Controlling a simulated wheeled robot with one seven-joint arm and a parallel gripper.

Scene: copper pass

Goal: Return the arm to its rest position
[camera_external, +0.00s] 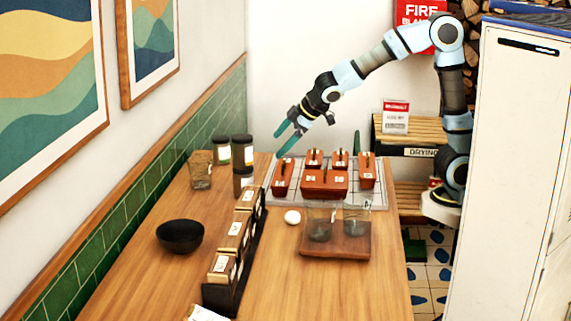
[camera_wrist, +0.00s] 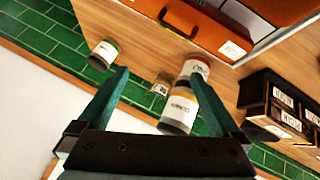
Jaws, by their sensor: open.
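My arm reaches in from the right over the far end of the wooden table (camera_external: 150,285) in the external view. My gripper (camera_external: 285,144) hangs above the table's back, left of the copper-coloured lidded boxes (camera_external: 325,182). Its two green fingers are spread apart with nothing between them in the wrist view (camera_wrist: 160,95). The wrist view looks down at a tilt on two labelled jars, one nearer (camera_wrist: 180,107) and one beyond it (camera_wrist: 196,68), with a third jar (camera_wrist: 103,54) to the left. None of these touches the fingers.
The boxes sit on a wire rack (camera_external: 378,203). A wooden tray (camera_external: 335,250) holds two glasses. A black bowl (camera_external: 180,236), a white egg-like ball (camera_external: 292,217) and a dark rack of labelled boxes (camera_external: 222,296) stand nearer. A green-tiled wall (camera_external: 125,195) borders the left. A tall white cabinet (camera_external: 520,170) stands right.

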